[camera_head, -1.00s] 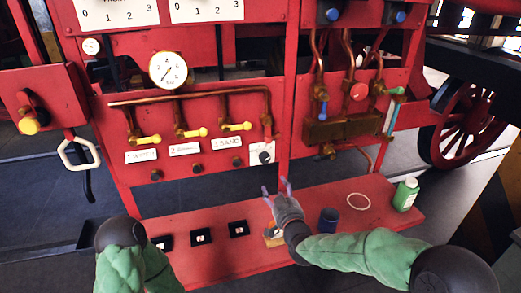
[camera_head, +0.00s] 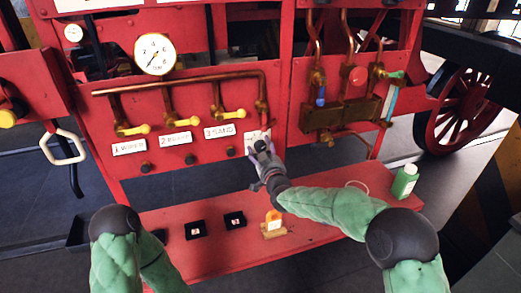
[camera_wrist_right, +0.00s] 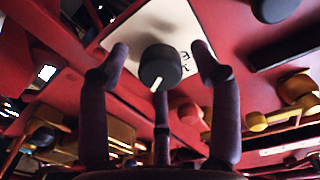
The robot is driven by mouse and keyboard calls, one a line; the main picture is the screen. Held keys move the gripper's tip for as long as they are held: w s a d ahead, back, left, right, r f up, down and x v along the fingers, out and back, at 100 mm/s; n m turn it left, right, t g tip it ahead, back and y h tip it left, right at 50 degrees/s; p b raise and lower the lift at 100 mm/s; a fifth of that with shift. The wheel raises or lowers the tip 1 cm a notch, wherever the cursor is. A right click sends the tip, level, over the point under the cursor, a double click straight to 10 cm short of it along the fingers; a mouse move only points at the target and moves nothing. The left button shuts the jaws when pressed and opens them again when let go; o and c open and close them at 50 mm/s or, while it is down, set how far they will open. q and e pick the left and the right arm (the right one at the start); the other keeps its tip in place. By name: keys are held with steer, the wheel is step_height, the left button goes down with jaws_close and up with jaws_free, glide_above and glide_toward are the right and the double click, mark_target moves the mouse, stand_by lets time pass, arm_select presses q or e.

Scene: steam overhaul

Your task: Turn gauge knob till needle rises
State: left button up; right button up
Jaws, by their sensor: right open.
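The gauge (camera_head: 155,54), with a white round dial and dark needle, is on the red panel at upper left; its needle points to the lower left. The gauge knob (camera_wrist_right: 160,67) is a black round knob with a white pointer line, on a white plate (camera_wrist_right: 200,25). In the head view my right gripper (camera_head: 262,150) covers the knob and part of the plate. In the right wrist view the open fingers of my right gripper (camera_wrist_right: 160,62) stand on both sides of the knob, apart from it. My left gripper is hidden; only my left arm shows.
A red shelf (camera_head: 200,262) below holds black boxes (camera_head: 195,230), an orange item (camera_head: 273,222) and a green bottle (camera_head: 405,180). A blue-handled valve (camera_head: 320,95) is to the right.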

steer(key=shift+w+a, duration=0.2)
steer(key=shift+w, duration=0.5)
steer(key=c, duration=1.2)
steer(key=shift+o, duration=0.2)
steer(key=shift+n, duration=0.3)
steer(key=n, duration=0.3)
steer(key=shift+f+n+b, duration=0.1)
steer(key=shift+n+b, duration=0.25)
steer(key=shift+n, duration=1.85)
